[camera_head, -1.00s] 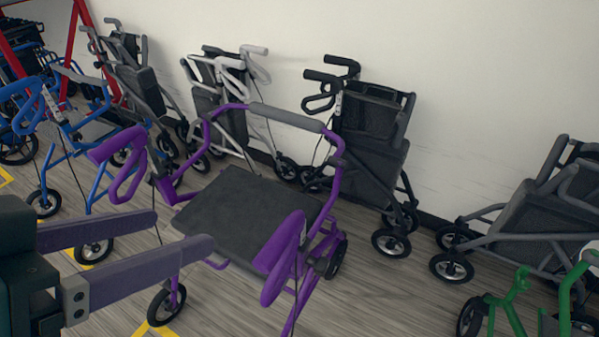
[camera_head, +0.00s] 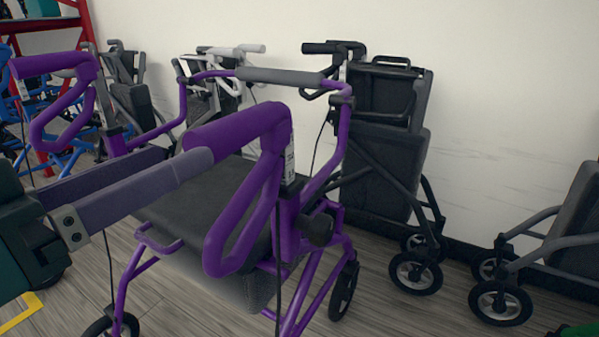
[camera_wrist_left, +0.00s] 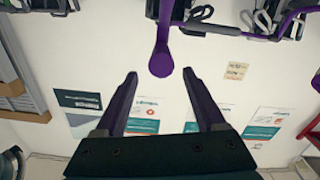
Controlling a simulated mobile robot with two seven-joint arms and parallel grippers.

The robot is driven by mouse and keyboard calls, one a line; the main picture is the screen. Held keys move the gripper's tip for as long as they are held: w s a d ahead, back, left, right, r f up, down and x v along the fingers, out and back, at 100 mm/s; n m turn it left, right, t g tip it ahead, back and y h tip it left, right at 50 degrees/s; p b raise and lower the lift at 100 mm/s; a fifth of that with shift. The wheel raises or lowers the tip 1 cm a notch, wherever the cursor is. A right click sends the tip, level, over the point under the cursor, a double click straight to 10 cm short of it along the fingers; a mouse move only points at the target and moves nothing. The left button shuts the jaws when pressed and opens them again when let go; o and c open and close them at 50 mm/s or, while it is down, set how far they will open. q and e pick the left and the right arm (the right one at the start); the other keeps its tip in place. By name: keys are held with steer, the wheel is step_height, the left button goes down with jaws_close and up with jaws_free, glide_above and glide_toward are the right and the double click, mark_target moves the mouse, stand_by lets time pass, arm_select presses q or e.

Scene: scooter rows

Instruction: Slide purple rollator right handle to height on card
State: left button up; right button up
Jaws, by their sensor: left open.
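The purple rollator (camera_head: 340,150) stands close in front of me, with a dark seat and a grey back bar. Its handle on the right in the head view (camera_head: 240,127) has a purple grip and a looped brake lever; a pale marked strip (camera_head: 290,162) shows on the post below. Its other handle (camera_head: 58,64) is at the left. My left gripper (camera_head: 188,157) is open, with its fingertips at the near end of the right handle's grip. In the wrist view, a purple grip end (camera_wrist_left: 161,63) shows between the open fingertips (camera_wrist_left: 160,74); contact is unclear. I cannot identify the card.
A black rollator (camera_head: 385,160) stands behind at the right, and a grey one (camera_head: 545,245) at the far right. White, grey and blue rollators and a red rack (camera_head: 45,25) are at the left. Posters (camera_wrist_left: 210,125) lie along the pale wall in the wrist view.

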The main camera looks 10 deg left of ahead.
mark_target(237, 132)
arm_select(q)
steer(key=x, duration=1)
steer(key=shift+a+f+b, duration=0.1)
steer(key=shift+b, duration=0.25)
steer(key=shift+c, duration=0.4)
jaws_close()
stand_by(0.6)
